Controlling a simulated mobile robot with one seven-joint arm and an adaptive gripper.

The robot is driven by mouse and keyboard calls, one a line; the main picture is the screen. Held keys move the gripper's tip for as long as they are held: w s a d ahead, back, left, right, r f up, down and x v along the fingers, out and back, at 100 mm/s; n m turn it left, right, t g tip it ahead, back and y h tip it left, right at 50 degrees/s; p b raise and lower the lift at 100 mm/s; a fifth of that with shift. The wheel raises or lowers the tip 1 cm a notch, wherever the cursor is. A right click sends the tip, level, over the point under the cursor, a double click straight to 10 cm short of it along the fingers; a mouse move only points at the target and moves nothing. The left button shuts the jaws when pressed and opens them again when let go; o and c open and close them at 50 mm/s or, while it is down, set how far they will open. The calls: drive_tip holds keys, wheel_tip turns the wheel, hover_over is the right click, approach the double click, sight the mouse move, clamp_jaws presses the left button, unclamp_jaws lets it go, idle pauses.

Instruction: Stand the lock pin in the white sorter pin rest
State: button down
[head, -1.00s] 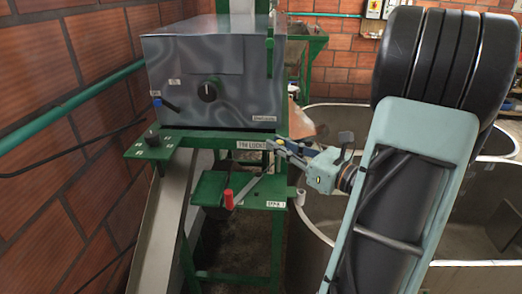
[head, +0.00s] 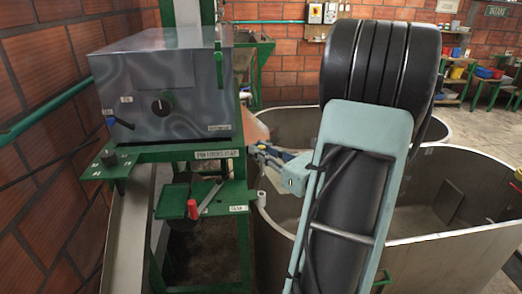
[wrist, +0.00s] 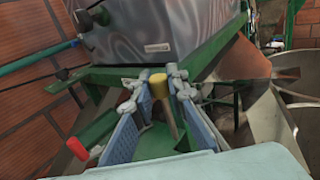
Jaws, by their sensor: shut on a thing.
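The lock pin shows in the wrist view as a yellow head (wrist: 158,77) on a thin shaft, between the two blue pads of my gripper (wrist: 165,100). My gripper is shut on it. In the head view my gripper (head: 264,153) is right of the green frame's labelled bar, partly hidden by my arm; the pin cannot be made out there. A small white upright cylinder (head: 261,198), which looks like the pin rest, stands at the right edge of the lower green shelf, below my gripper in the picture. The wrist view does not clearly show it.
A grey metal box (head: 165,85) with a black knob sits on the green frame (head: 245,245). A red-handled lever (head: 192,208) lies over the lower shelf (head: 225,197). Large round tanks (head: 440,240) stand to the right. A brick wall (head: 40,200) is at left.

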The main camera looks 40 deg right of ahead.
sight(262, 168)
drive_tip(key=shift+f+b, duration=2.35)
drive_tip(key=shift+f, duration=0.5)
drive_tip(key=shift+f+b, duration=2.35)
drive_tip(key=shift+f, duration=0.2)
drive_tip(key=c, duration=1.8)
unclamp_jaws()
drive_tip(key=s, duration=0.8)
drive_tip(key=s+d, duration=0.1)
drive_tip(key=s, duration=0.3)
